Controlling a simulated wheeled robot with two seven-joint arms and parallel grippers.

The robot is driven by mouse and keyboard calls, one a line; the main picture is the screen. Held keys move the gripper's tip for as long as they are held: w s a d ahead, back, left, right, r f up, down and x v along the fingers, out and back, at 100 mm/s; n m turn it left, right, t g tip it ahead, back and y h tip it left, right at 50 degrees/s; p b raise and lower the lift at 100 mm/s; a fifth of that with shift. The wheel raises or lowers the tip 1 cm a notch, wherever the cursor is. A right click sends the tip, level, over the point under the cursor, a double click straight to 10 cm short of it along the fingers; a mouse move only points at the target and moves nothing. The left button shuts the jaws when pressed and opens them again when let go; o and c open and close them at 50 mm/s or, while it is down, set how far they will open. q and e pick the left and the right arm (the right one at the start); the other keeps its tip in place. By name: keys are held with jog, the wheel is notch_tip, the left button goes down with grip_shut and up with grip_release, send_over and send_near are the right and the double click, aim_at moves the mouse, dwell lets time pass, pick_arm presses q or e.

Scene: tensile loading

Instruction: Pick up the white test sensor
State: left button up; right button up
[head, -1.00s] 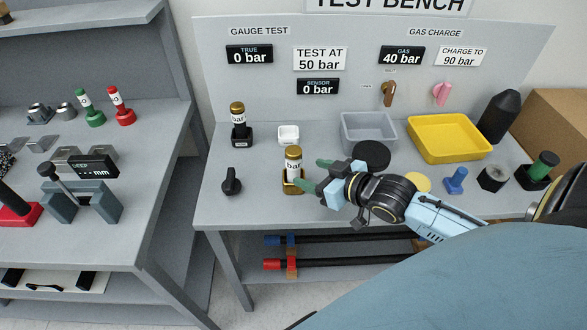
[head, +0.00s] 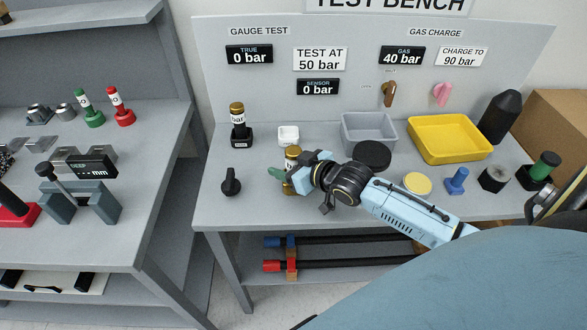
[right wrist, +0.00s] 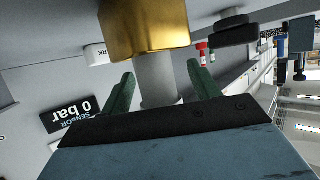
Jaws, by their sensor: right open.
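The white test sensor (head: 292,153) stands upright near the front of the bench in the head view, white-labelled with a gold cap. My left gripper is not in view.
A similar sensor in a black base (head: 238,125) stands behind left. A black disc (head: 372,155), grey bin (head: 369,122) and yellow tray (head: 413,150) lie to the right.

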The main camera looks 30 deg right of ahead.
jog(key=shift+c, duration=0.3)
jog(key=c, duration=1.2)
